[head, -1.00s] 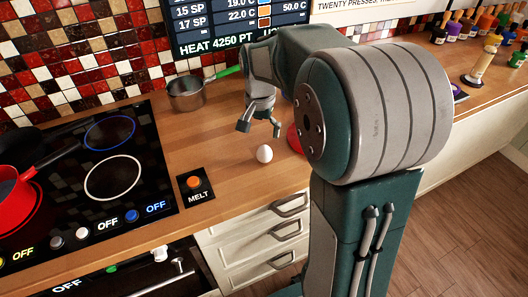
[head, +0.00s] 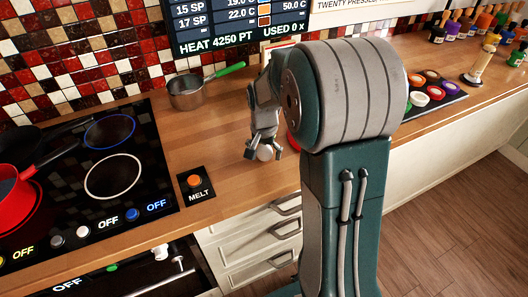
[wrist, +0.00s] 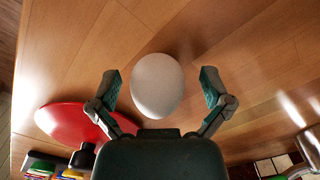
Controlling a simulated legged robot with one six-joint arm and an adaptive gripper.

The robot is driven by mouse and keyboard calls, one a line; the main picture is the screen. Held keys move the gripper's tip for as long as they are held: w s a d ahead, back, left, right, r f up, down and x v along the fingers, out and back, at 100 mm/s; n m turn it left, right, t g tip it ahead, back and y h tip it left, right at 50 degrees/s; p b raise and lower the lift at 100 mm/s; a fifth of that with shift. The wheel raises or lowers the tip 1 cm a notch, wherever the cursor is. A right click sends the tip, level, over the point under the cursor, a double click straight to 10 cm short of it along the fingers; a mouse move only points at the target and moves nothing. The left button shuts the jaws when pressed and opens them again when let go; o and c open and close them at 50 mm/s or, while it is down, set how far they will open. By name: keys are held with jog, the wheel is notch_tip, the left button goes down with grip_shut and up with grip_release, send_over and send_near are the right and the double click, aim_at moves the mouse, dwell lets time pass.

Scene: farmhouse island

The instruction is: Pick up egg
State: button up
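The white egg (wrist: 157,86) lies on the wooden counter. In the wrist view it sits between the two fingers of my gripper (wrist: 160,90), with a gap on each side. In the head view the egg (head: 265,152) shows between the fingers of my gripper (head: 264,150), partly covered by them. The gripper is open and points down at the counter, around the egg. No finger visibly touches the egg.
A red round object (wrist: 72,122) lies close to the gripper in the wrist view. A metal pot (head: 188,93) with a green handle stands at the back. The cooktop (head: 95,170) and MELT button (head: 194,181) are to the left. Paint pots (head: 433,88) stand right.

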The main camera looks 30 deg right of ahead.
jog(key=shift+d, duration=0.1)
jog(key=c, duration=1)
jog(key=shift+r, duration=0.15)
